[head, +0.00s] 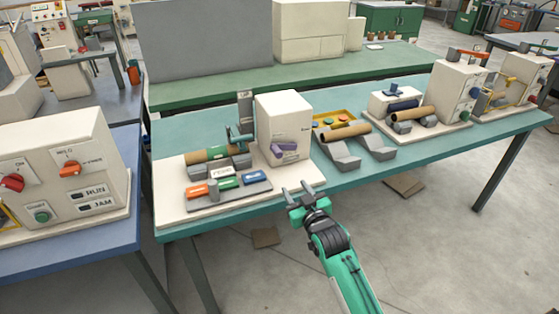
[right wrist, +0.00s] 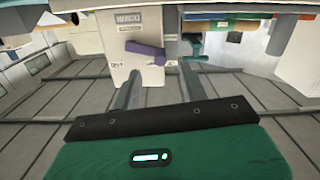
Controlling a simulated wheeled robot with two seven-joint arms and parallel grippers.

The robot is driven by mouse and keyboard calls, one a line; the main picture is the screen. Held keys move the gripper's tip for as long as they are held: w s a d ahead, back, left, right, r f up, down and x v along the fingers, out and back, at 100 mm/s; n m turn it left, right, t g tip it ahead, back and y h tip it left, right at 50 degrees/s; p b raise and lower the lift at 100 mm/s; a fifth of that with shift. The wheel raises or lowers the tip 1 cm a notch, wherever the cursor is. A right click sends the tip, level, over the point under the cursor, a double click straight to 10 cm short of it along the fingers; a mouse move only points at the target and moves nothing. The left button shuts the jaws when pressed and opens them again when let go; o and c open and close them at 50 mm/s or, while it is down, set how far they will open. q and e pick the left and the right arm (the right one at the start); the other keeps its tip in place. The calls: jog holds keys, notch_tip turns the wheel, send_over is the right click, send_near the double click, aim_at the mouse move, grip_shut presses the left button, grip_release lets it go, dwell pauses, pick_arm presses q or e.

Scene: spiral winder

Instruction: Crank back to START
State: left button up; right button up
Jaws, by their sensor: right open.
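The winder is a cream box (head: 283,122) on a cream base plate on the teal table. A purple crank handle (head: 283,150) sits on its front face; it also shows in the right wrist view (right wrist: 146,51), lying slightly tilted across the box face. Small labels are printed around it, too small to read surely. A brown and green tube (head: 208,155) lies in a cradle left of the box. My right gripper (head: 299,190) is open and empty, in front of and below the crank, apart from it. My left gripper is not in view.
A switch panel with orange, blue and green parts (head: 228,188) lies left of the crank. Brown tubes on grey rests (head: 345,131) stand to the right. A control box (head: 60,170) is on the blue table at left. The floor before the teal table is mostly clear.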

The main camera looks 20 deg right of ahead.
aim_at(280, 157)
jog(key=shift+t, duration=0.3)
jog(key=w+r, duration=0.1)
jog(key=w, duration=0.8)
jog(key=w+r+p, duration=0.1)
jog(key=w, duration=0.3)
jog(key=shift+w+a+r, duration=0.3)
jog(key=shift+w, duration=0.05)
